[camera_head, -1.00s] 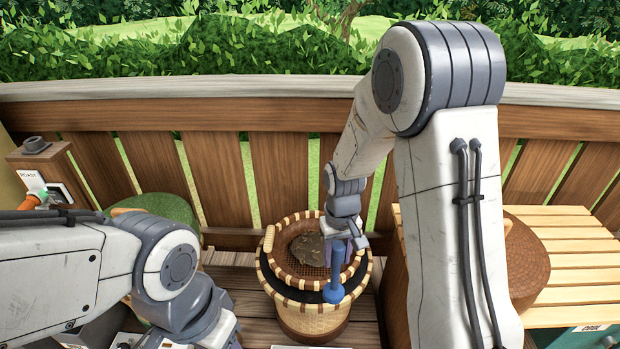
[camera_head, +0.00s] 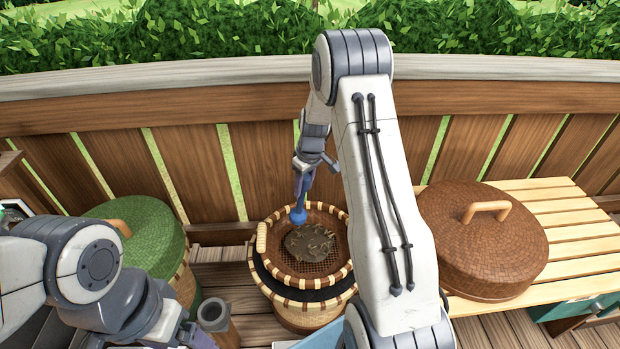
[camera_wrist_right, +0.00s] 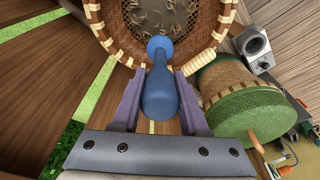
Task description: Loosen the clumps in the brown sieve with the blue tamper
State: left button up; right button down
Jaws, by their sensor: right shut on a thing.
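The brown sieve (camera_head: 334,277) rests on top of a tan woven basket (camera_head: 300,319). A dark clumped mass with light flecks (camera_head: 309,243) lies on its mesh; it also shows in the right wrist view (camera_wrist_right: 160,14). My right gripper (camera_head: 304,188) is shut on the blue tamper (camera_head: 298,216), at the sieve's far rim. The tamper (camera_wrist_right: 159,95) points toward the sieve in the right wrist view; I cannot tell whether its head touches anything. My left arm is at the lower left of the head view, and its fingertips are not clearly visible.
A green-lidded basket (camera_head: 140,225) stands left of the sieve. A brown woven lid with a handle (camera_head: 482,250) lies on the slatted bench (camera_head: 560,205) at right. A grey cup-topped post (camera_head: 214,317) stands in front. A wooden fence (camera_head: 270,170) is behind.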

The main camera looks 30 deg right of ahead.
jog(key=d, duration=0.2)
jog(key=w+d, duration=0.1)
jog(key=shift+w+d+f+n, duration=0.1)
jog(key=shift+d+f+n, duration=0.1)
jog(key=shift+f+n, duration=0.1)
